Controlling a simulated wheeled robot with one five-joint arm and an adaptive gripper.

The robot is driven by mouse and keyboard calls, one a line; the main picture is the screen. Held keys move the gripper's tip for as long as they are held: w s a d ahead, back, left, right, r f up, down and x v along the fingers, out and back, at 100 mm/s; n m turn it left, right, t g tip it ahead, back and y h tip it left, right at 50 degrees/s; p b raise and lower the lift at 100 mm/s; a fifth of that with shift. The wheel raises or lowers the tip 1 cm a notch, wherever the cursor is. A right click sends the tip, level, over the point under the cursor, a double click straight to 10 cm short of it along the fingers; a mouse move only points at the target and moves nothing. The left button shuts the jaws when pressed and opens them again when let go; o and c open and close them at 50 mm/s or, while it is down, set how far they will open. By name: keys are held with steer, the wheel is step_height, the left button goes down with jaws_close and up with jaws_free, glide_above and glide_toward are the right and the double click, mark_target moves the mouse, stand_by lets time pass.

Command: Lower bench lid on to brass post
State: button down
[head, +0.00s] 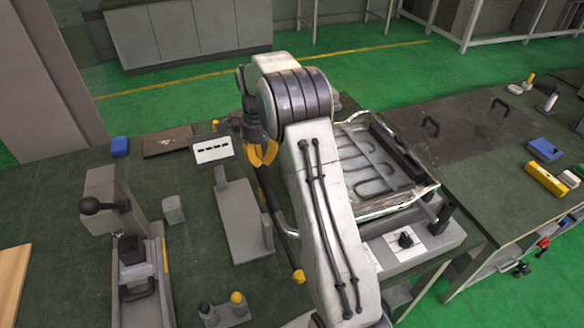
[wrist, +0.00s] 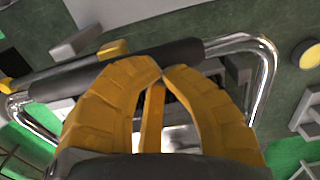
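What I take as the bench lid (head: 373,165) is a chrome-edged frame around a grey plate with a looped element, right of my arm. Its front bar has a dark grip (wrist: 75,80), with chrome bends at both ends in the wrist view. My gripper (head: 263,155) has yellow fingers and is at this bar. In the wrist view the fingertips (wrist: 162,74) look close together and overlap the grip. I cannot tell whether they hold it. I cannot tell which yellow-topped piece is the brass post: a yellow disc (wrist: 311,56) shows at right, and a yellow knob (head: 237,297) stands near the front.
A grey stand with a white panel (head: 213,152) is left of my gripper. A grey lever device (head: 130,245) stands further left. A base with a black knob (head: 405,240) is right of my arm. Another bench (head: 470,160) with tools is at right. My arm hides part of the lid.

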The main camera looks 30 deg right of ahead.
steer(key=shift+f, duration=0.1)
steer(key=shift+r+p, duration=3.05)
steer(key=shift+r, duration=0.5)
